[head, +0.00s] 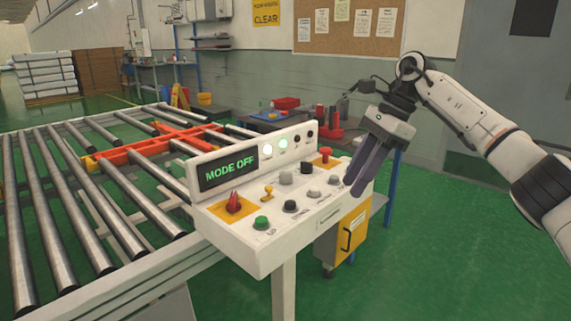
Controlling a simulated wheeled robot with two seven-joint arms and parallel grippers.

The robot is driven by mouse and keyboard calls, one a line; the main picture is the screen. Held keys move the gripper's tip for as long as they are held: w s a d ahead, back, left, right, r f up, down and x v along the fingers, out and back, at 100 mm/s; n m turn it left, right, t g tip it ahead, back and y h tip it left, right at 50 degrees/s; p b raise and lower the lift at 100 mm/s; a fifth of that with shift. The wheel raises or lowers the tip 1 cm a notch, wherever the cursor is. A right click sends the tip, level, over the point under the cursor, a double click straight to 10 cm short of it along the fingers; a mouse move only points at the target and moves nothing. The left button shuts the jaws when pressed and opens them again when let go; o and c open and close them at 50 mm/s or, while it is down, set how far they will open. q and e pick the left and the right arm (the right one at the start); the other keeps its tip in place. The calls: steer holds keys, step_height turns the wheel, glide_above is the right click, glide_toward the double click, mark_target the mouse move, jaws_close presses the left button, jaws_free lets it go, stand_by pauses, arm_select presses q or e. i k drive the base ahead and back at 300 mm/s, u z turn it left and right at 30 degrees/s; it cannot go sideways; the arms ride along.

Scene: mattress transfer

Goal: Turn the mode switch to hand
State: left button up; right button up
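The white control console (325,215) stands in the middle, at the front end of the roller conveyor. Its display (228,170) reads MODE OFF in green letters. A red pointed knob (234,202) sits on a yellow plate at the panel's left, below the display; it looks like the mode switch. Its position labels are too small to read. My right gripper (354,187) hangs at the panel's right end, fingers pointing down, well to the right of that knob. It holds nothing that I can see. Its fingers overlap in this view, so their gap is unclear. My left gripper is out of view.
Other controls crowd the panel: a small yellow lever (268,192), a green button (261,222), several grey and black knobs, and a red button (325,156) on yellow. The roller conveyor (95,265) fills the left. Green floor (450,270) is clear at right.

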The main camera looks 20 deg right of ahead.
mark_target(286, 177)
steer(key=i, duration=0.9)
